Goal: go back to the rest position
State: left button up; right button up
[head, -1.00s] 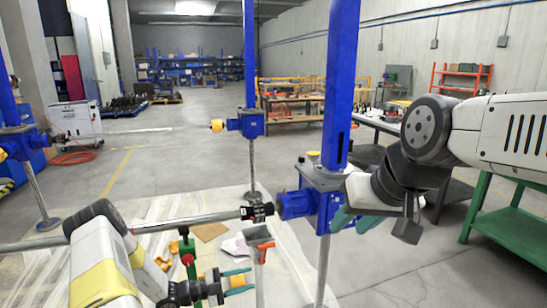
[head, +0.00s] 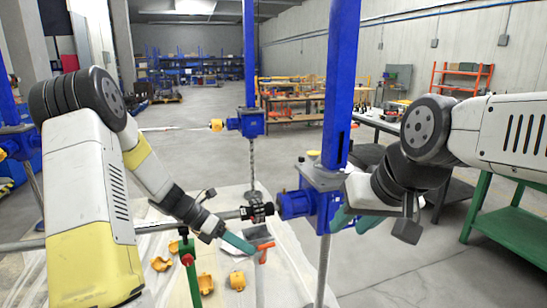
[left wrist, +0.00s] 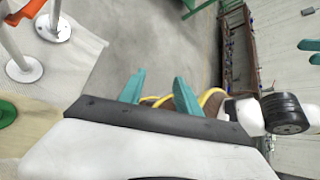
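My left gripper (head: 240,243) is in the lower middle of the head view, above the sheet and in front of the jack screws. In the left wrist view its two teal fingers (left wrist: 158,78) stand apart with nothing between them. My right gripper (head: 355,221) is beside the nearest blue jack column (head: 340,90), partly hidden by its own wrist; its teal fingers look apart and empty. The jack's blue gearbox (head: 318,195) is just left of it.
Orange-yellow caps (head: 237,281) lie on the pale floor sheet (head: 290,280). A green post with a red part (head: 187,262) stands near my left arm. A horizontal shaft (head: 20,245) runs behind that arm. A green table (head: 505,225) is at right. Open floor lies behind.

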pick_arm(q)
jog(key=s+a+r+m+t+y, duration=0.3)
jog(key=s+r+m, duration=0.5)
jog(key=m, duration=0.5)
jog(key=s+a+r+m+t+y, duration=0.3)
jog(key=s+r+m, duration=0.6)
jog(key=r+m, duration=0.3)
jog(key=m+t+y, duration=0.1)
jog(key=y, duration=0.1)
jog(key=shift+s+y, duration=0.25)
jog(key=shift+y, duration=0.15)
